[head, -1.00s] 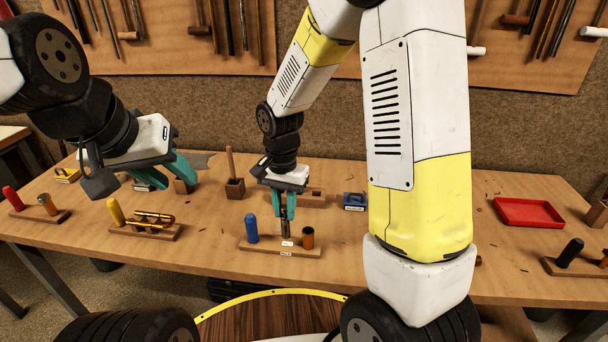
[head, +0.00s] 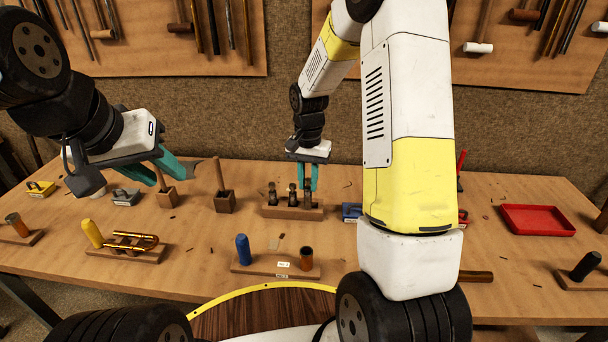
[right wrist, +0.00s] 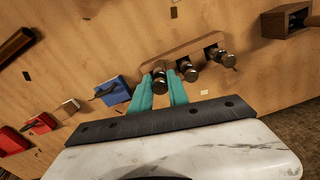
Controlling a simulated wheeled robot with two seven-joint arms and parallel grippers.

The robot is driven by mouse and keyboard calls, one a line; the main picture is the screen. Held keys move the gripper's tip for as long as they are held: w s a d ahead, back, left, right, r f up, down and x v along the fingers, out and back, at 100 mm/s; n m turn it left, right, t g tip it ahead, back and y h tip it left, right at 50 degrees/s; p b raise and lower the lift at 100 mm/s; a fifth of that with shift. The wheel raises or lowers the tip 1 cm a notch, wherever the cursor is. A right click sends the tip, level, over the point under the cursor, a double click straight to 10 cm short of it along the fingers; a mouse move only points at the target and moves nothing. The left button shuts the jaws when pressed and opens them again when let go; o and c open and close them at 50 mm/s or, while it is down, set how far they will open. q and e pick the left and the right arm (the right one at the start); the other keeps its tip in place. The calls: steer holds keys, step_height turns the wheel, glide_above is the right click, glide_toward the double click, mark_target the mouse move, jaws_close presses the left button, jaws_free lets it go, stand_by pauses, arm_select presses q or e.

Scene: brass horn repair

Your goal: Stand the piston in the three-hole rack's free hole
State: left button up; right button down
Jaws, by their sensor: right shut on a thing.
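The three-hole rack (head: 270,212) is a low wooden block at the middle back of the table. It also shows in the right wrist view (right wrist: 178,52). Two dark metal pistons (head: 292,196) stand in its left and middle holes. My right gripper (head: 307,186) is shut on the piston (head: 307,198), upright at the rack's right-hand hole in the head view. In the right wrist view this piston (right wrist: 160,76) sits between the teal fingers, level with its neighbours. I cannot tell how deep it is in the hole. My left gripper (head: 161,174) is open and empty above the left of the table.
A front board (head: 240,267) holds a blue cylinder (head: 243,250) and a brown one (head: 306,258), with bare space between. A blue block (head: 351,210) lies just right of the rack. A red tray (head: 537,219) is far right. Wooden holders stand to the rack's left.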

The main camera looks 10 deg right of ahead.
steer(key=shift+w+d+f, duration=0.25)
steer(key=shift+d+f, duration=0.1)
steer(key=shift+f, duration=0.35)
steer(key=shift+w+d+f, duration=0.3)
steer(key=shift+d+f, duration=0.05)
steer(key=shift+f, duration=0.3)
steer(key=shift+w+d+f, duration=0.25)
steer(key=shift+d+f, duration=0.1)
steer(key=shift+f, duration=0.35)
steer(key=c, duration=1.3)
jaws_free()
steer(key=shift+r, duration=0.1)
